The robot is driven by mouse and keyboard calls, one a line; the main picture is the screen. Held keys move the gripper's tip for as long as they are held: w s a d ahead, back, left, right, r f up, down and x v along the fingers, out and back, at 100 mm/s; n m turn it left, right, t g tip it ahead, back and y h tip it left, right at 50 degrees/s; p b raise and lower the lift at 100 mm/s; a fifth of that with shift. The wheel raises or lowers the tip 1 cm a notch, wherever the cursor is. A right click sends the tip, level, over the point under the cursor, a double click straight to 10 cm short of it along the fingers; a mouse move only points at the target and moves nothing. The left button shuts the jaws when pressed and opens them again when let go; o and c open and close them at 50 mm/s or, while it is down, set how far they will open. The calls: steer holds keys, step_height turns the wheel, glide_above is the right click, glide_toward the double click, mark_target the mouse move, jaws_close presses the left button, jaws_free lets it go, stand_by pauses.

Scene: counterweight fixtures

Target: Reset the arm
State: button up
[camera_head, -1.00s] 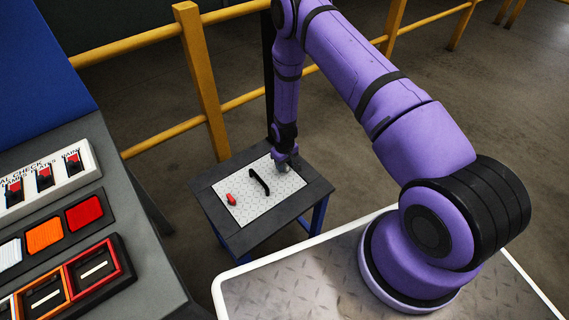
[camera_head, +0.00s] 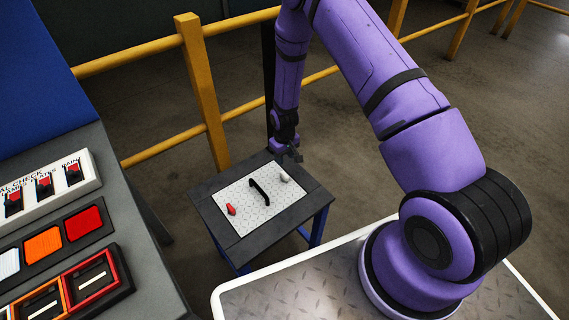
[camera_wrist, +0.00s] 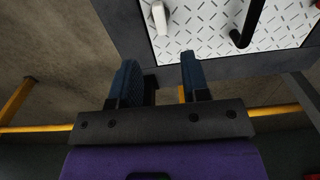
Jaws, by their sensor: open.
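My purple arm reaches over a small dark table. My gripper (camera_head: 291,155) is open and empty, at the far edge of the table. In the wrist view my gripper (camera_wrist: 158,82) shows its two blue fingers apart, with nothing between them. A diamond-patterned metal plate (camera_head: 240,221) lies on the table top. On it stand a red lever (camera_head: 231,209), a black bar handle (camera_head: 259,192) and a small white knob (camera_head: 285,179). The white knob (camera_wrist: 160,18) and the black handle (camera_wrist: 247,25) also show in the wrist view, apart from the fingers.
A grey console (camera_head: 130,235) at the left carries red toggle switches (camera_head: 44,184), an orange button (camera_head: 43,244), a red button (camera_head: 83,223) and framed slots. A yellow railing (camera_head: 203,95) runs behind the table (camera_head: 305,219). Floor to the right is clear.

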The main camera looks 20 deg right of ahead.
steer(key=shift+r, duration=0.55)
steer(key=s+d+r+m+t, duration=0.1)
steer(key=s+r, duration=0.2)
steer(key=r, duration=1.6)
steer(key=s+d+r+t, duration=0.1)
steer(key=s+r+t, duration=0.15)
steer(key=r, duration=1.65)
steer(key=s+r+m, duration=0.1)
steer(key=s+r, duration=1.2)
steer(key=s+r+t, duration=0.1)
steer(key=s+r, duration=0.1)
steer(key=s, duration=0.5)
steer(key=s+d+r+m, duration=0.1)
steer(key=s, duration=0.6)
steer(key=shift+s+d+r+t, duration=0.2)
steer(key=shift+s+r+t, duration=0.15)
steer(key=shift+s+r, duration=0.05)
